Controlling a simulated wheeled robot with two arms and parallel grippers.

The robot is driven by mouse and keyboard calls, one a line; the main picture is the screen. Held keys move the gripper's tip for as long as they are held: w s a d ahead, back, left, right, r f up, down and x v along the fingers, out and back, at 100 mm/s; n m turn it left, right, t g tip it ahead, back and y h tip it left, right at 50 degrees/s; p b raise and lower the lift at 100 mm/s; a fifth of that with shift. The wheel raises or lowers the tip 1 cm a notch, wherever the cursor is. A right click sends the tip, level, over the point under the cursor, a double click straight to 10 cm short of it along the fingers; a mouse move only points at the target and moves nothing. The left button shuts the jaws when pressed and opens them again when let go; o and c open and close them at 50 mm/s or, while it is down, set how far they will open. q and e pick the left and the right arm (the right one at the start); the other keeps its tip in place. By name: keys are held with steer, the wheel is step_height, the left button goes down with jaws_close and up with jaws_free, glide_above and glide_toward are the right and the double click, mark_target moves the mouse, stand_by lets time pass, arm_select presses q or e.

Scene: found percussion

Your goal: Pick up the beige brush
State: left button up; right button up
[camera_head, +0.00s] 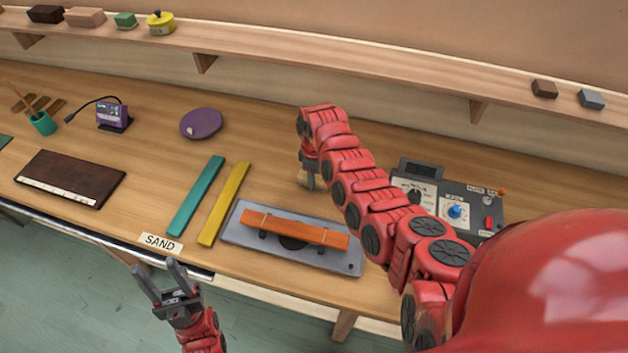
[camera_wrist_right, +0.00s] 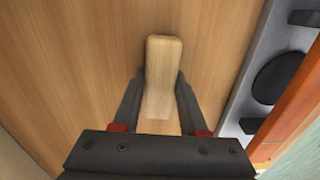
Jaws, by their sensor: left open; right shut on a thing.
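The beige brush (camera_wrist_right: 163,72) is a pale, block-like piece between the fingers of my right gripper (camera_wrist_right: 160,100) in the right wrist view. The right gripper is shut on it, over the wooden bench top. In the head view the brush (camera_head: 302,181) shows only as a small pale patch under my right gripper (camera_head: 309,182), mostly hidden by the arm. I cannot tell whether it touches the bench. My left gripper (camera_head: 160,275) is open and empty, in front of the bench's front edge near the SAND label.
A grey tray (camera_head: 235,232) with an orange bar (camera_head: 295,228) lies just in front of the right gripper. Teal (camera_head: 196,195) and yellow (camera_head: 224,203) strips lie left of it. A control box (camera_head: 470,211) stands to the right. A purple disc (camera_head: 201,123) lies behind.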

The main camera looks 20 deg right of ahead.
jaws_close()
